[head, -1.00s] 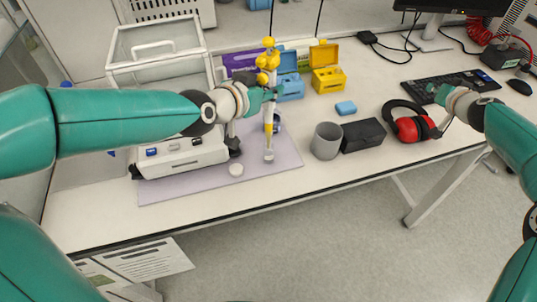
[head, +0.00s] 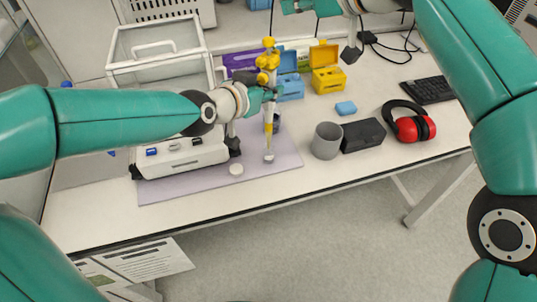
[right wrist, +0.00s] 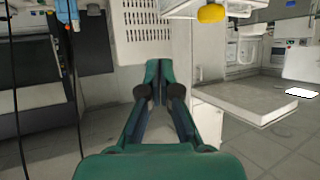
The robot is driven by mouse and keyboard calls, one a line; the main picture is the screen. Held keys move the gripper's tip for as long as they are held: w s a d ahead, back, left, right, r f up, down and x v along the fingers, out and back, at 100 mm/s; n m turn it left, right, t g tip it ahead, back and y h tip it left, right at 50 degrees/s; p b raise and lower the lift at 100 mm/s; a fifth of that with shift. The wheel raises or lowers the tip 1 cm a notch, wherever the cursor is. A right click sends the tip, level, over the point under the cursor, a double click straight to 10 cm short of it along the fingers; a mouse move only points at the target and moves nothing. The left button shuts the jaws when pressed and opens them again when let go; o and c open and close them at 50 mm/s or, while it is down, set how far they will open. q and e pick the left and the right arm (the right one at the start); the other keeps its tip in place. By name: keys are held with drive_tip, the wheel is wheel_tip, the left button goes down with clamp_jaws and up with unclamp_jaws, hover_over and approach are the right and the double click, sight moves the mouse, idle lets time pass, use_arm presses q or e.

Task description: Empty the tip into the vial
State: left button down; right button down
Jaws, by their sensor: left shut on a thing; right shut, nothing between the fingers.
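My left gripper (head: 268,94) is shut on an upright yellow and white pipette (head: 268,120). The pipette's lower end points down at a small vial (head: 268,156) on the lilac mat. The tip and vial are too small to tell whether the tip is inside the mouth or just above it, or whether liquid is in it. A white round cap (head: 236,169) lies on the mat to the left of the vial. My right gripper (head: 292,6) is at the top edge of the head view, away from the vial; its empty fingers are shut in the right wrist view (right wrist: 153,66).
The lilac mat (head: 170,190) carries a white device (head: 185,158). A grey cup (head: 326,141), black case (head: 363,135), blue block (head: 346,107) and red earmuffs (head: 410,127) stand to the right. Yellow (head: 328,78) and blue (head: 291,88) boxes are behind. The front table strip is clear.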

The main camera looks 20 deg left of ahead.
sight(270, 39)
drive_tip(key=shift+n+g, duration=0.5)
drive_tip(key=shift+n, duration=0.2)
drive_tip(key=s+a, duration=0.1)
drive_tip(key=s+r, duration=0.1)
drive_tip(key=s+a+r, duration=0.1)
drive_tip(key=s, duration=0.1)
drive_tip(key=shift+a, duration=0.35)
drive_tip(key=shift+s+f, duration=0.1)
drive_tip(key=shift+f, duration=2)
drive_tip(key=shift+f, duration=0.1)
drive_tip(key=shift+f, duration=1.3)
use_arm(q)
drive_tip(key=shift+r, duration=0.1)
use_arm(e)
drive_tip(key=shift+r, duration=1.3)
